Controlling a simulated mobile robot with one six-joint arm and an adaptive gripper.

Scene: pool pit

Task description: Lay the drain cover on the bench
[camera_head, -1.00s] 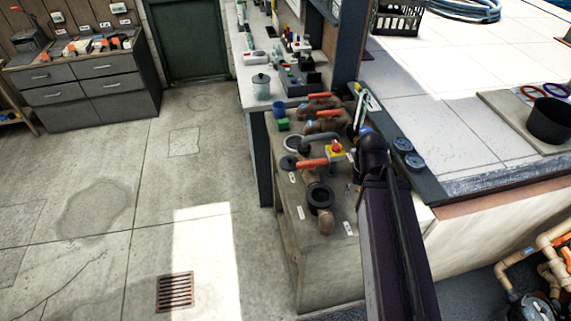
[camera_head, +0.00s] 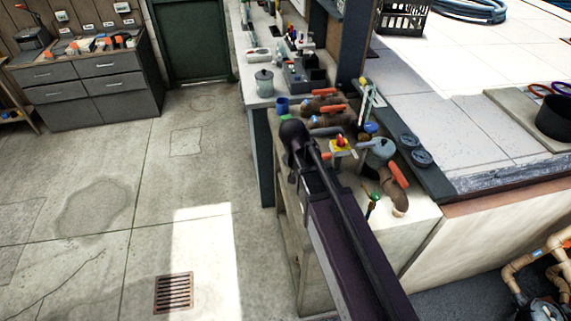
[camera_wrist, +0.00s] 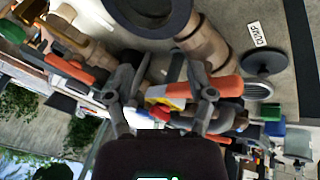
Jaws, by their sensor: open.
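No part is plainly marked as the drain cover. A slotted brown floor grate (camera_head: 173,293) lies flat in the floor at the lower left in the head view. Two round dark grey lids (camera_head: 408,141) (camera_head: 422,159) lie on the dark ledge right of the bench. The bench (camera_head: 415,226) carries pipework and valves. In the wrist view, my gripper (camera_wrist: 165,92) is open over the bench, its fingers apart with no held object visible. A black knobbed disc (camera_wrist: 264,62) lies on the bench beside it. My arm hides the gripper in the head view.
Orange-handled valves (camera_head: 322,104) and a yellow switch box with a red knob (camera_head: 341,145) crowd the bench. A lidded grey pot (camera_head: 263,83) stands on the counter behind. The floor left of the bench is mostly clear.

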